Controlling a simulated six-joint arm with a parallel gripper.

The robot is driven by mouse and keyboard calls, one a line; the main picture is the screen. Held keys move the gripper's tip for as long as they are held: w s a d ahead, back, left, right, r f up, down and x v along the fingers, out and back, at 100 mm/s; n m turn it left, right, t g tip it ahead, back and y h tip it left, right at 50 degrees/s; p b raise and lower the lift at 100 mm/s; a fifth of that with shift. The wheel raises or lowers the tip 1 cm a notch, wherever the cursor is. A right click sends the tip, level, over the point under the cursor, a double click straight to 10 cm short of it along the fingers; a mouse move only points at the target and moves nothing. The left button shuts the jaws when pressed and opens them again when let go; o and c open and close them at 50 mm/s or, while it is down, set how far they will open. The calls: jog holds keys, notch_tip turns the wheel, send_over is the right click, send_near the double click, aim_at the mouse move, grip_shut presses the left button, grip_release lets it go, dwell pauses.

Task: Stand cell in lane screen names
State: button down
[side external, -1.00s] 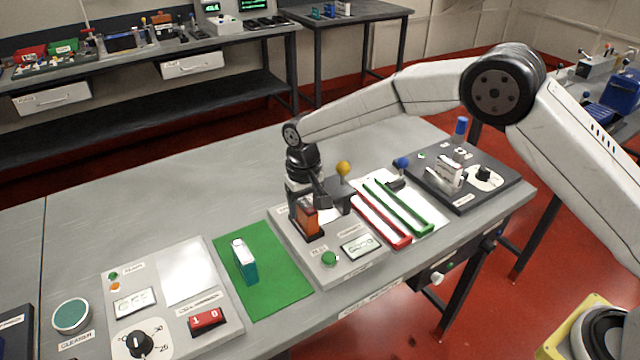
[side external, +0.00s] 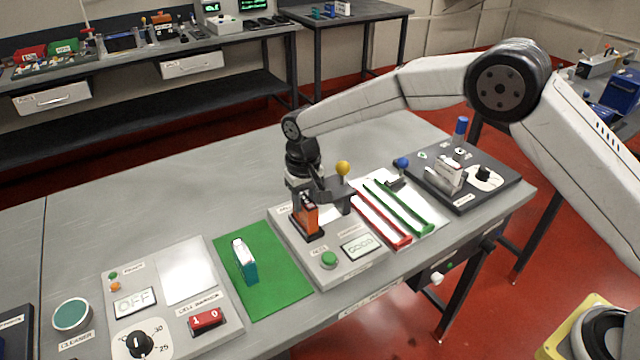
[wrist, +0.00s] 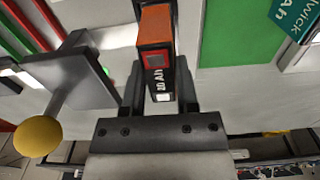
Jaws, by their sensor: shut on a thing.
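An orange and black cell (side external: 307,215) stands upright at the black socket of the grey tester (side external: 290,250). I cannot tell whether its foot is clear of the socket. The tester's screen (side external: 358,246) appears to read GOOD. To its right, a red-railed lane (side external: 382,222) and a green-railed lane (side external: 400,207) lie on a white sheet. A teal and white cell (side external: 245,262) stands on the green mat (side external: 277,287).
A yellow-knobbed lever (side external: 343,169) stands close beside my gripper, with a blue knob (side external: 402,162) beyond. A dark panel (side external: 465,180) is at the right. A grey panel with a screen reading OFF (side external: 135,301) is at the left. The table's back is clear.

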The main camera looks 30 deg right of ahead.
jog(key=shift+r, duration=1.9)
jog(key=shift+r, duration=0.1)
jog(key=shift+r, duration=0.25)
notch_tip(320, 180, up, 12)
jog(key=s+d, duration=0.3)
jog(key=d, duration=0.9)
jog(key=s+d, duration=0.4)
jog(key=d, duration=0.8)
notch_tip(320, 180, down, 11)
jog(key=shift+w+a, duration=0.3)
jog(key=shift+a, duration=0.05)
jog(key=shift+f, duration=0.1)
